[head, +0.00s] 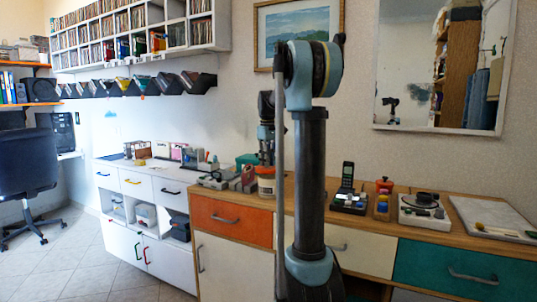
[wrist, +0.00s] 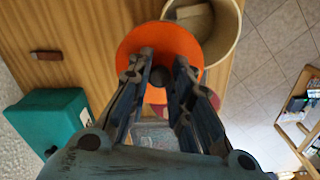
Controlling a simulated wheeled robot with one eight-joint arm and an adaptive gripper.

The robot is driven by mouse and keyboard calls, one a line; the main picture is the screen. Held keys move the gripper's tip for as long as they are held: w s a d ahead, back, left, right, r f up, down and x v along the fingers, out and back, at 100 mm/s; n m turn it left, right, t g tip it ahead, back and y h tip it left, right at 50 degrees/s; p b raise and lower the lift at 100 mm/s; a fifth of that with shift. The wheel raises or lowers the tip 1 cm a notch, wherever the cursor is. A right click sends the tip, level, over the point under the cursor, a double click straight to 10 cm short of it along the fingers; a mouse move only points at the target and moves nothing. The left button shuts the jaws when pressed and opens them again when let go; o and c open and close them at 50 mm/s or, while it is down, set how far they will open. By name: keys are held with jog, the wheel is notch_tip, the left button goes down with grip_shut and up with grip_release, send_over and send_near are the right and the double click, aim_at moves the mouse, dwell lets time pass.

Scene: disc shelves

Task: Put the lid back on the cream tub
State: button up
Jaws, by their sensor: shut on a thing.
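The orange lid (wrist: 135,45) is a round disc with a dark knob (wrist: 158,77) at its middle. My gripper (wrist: 160,72) is shut on the knob. The cream tub (wrist: 232,45) stands at the upper right of the wrist view, open at the top, with a pale thing inside. The lid overlaps the tub's near-left rim and is off to the left of its opening; I cannot tell whether they touch. In the head view the tub (head: 266,187) stands on the counter behind my arm, with my gripper (head: 266,158) above it.
A teal box (wrist: 45,120) stands at the left of the wrist view, and a small brown block (wrist: 46,55) lies on the wooden counter. Several items, among them a handset in a dark cradle (head: 348,201), stand to the right. The counter's edge runs close by the tub.

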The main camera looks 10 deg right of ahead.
jog(key=s+r, duration=0.5)
jog(key=s, duration=0.1)
notch_tip(320, 180, down, 6)
jog(key=shift+f, duration=0.15)
dwell(0.5)
jog(key=shift+s+f, duration=0.1)
dwell(2.4)
jog(key=o, duration=1)
jog(key=o, duration=0.5)
